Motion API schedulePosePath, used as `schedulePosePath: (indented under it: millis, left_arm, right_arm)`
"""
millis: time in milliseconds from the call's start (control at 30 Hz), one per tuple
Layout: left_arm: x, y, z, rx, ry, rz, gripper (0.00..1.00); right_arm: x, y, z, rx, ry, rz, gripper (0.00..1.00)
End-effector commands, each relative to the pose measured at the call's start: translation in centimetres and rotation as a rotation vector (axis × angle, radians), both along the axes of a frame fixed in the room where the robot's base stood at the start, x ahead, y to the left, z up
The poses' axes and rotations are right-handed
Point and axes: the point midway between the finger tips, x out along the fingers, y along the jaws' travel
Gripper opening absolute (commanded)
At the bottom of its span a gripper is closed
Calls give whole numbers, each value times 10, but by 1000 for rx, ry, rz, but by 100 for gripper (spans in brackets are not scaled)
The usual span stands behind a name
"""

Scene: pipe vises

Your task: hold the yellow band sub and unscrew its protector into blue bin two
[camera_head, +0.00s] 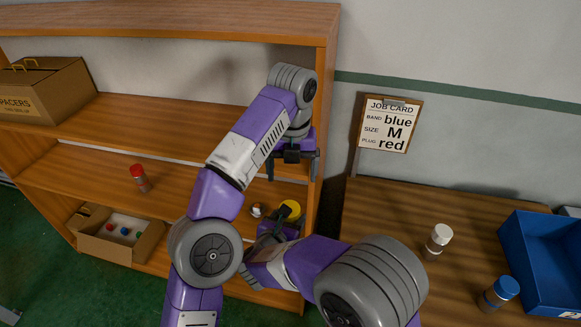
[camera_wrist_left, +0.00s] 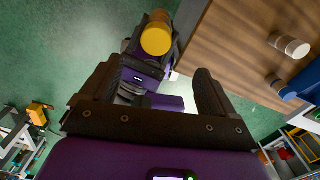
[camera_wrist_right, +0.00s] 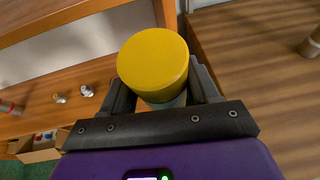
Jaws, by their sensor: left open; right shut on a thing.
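The sub with the yellow cap-like end (camera_head: 290,209) is upright in my right gripper (camera_head: 280,226), in front of the shelf unit. In the right wrist view the yellow end (camera_wrist_right: 153,62) stands above the fingers, which are shut on the pale body (camera_wrist_right: 168,102) below it. My left gripper (camera_head: 292,168) is open and empty, fingers down, above the sub. In the left wrist view the yellow end (camera_wrist_left: 156,38) lies beyond the open fingers, apart from them. A blue bin (camera_head: 540,262) stands on the right table; I cannot read its number.
A white-capped sub (camera_head: 438,240) and a blue-capped sub (camera_head: 499,293) stand on the right table. A red-capped sub (camera_head: 139,178) is on the shelf (camera_head: 190,182). A box of coloured plugs (camera_head: 120,240) sits lower left. The job card (camera_head: 388,123) reads blue, M, red.

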Motion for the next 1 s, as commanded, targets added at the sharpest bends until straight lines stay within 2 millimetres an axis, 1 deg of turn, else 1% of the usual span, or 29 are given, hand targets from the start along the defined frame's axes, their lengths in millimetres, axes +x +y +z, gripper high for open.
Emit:
schedulePosePath:
  millis: [100, 200, 367, 867, 1000]
  left_arm:
    - [-1, 1, 5, -1, 4, -125, 89]
    - [-1, 2, 8, 0, 8, -195, 89]
    - [-1, 4, 8, 1, 13, -240, 89]
    - [-2, 4, -16, 0, 10, -242, 89]
    - [-1, 5, -34, 3, 12, -240, 89]
  right_arm:
    - [0, 0, 1, 0, -3, 1, 0]
    - [0, 0, 2, 0, -3, 1, 0]
    - [0, 0, 2, 0, -3, 1, 0]
    - [0, 0, 2, 1, -4, 0, 0]
    - [0, 0, 2, 1, -4, 0, 0]
